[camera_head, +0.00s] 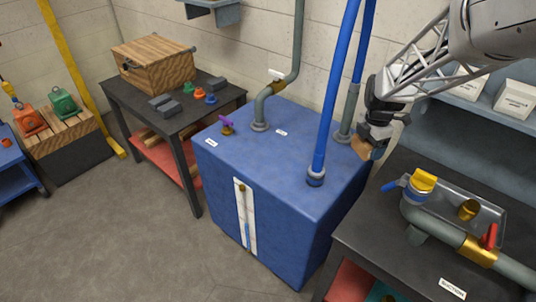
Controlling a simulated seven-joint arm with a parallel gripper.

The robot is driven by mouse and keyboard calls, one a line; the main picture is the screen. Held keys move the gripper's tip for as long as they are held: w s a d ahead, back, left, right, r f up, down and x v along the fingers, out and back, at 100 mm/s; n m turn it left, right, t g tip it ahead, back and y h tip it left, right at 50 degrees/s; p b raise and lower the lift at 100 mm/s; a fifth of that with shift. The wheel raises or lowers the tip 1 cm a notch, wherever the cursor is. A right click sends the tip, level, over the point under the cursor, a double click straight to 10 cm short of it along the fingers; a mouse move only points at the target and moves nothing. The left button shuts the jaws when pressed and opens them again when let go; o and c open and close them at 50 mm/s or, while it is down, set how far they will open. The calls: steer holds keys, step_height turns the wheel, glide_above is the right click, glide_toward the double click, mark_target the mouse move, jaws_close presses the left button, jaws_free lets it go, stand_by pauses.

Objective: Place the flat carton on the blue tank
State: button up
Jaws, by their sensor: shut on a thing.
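The blue tank (240,165) stands in the middle, with pipes rising from its flat top. My gripper (369,143) is at the upper right, pointing down near the tank's far right corner. It is shut on a small brown carton (361,149), of which only a part shows; the jaws hide the rest. The carton appears against the tank's right edge; I cannot tell how high it is or whether it is over the top.
The front middle of the top is clear. A dark bench (385,235) with a yellow-capped pipe (423,183) and a metal tray (455,195) stands right.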

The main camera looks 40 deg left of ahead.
steer(key=s+a+n, duration=0.6)
steer(key=s+a, duration=1.3)
steer(key=a, duration=0.3)
steer(key=f, duration=1.1)
steer(key=shift+w+d+f, duration=0.1)
steer(key=shift+d+f, duration=0.1)
steer(key=shift+f, duration=0.15)
glide_above(264, 156)
steer(key=shift+f, duration=0.75)
steer(key=shift+f, duration=0.1)
steer(key=shift+f, duration=1.65)
steer(key=shift+f, duration=0.15)
